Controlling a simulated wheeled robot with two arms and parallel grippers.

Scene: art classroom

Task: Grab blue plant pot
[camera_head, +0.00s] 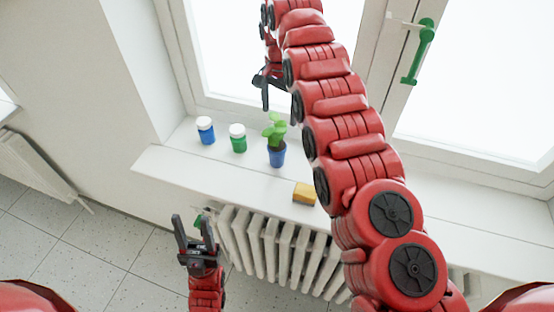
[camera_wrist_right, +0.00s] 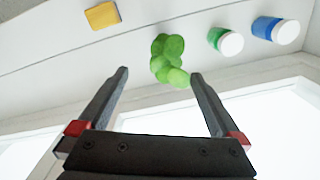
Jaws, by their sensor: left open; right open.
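A small blue plant pot (camera_head: 276,156) with a green plant (camera_head: 275,129) stands upright on the white window sill. In the right wrist view the green leaves (camera_wrist_right: 168,60) show beyond and between my right gripper's fingertips, and the pot is hidden or not clear. My right gripper (camera_head: 267,90) is above and behind the plant near the window, open and empty; it also shows in the right wrist view (camera_wrist_right: 160,75).
A green-labelled jar (camera_head: 238,139) and a blue-labelled jar (camera_head: 205,131), both white-capped, stand left of the pot. A yellow block (camera_head: 304,194) lies near the sill's (camera_head: 175,165) front edge. A radiator (camera_head: 280,248) is below. A green window handle (camera_head: 419,52) is at upper right.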

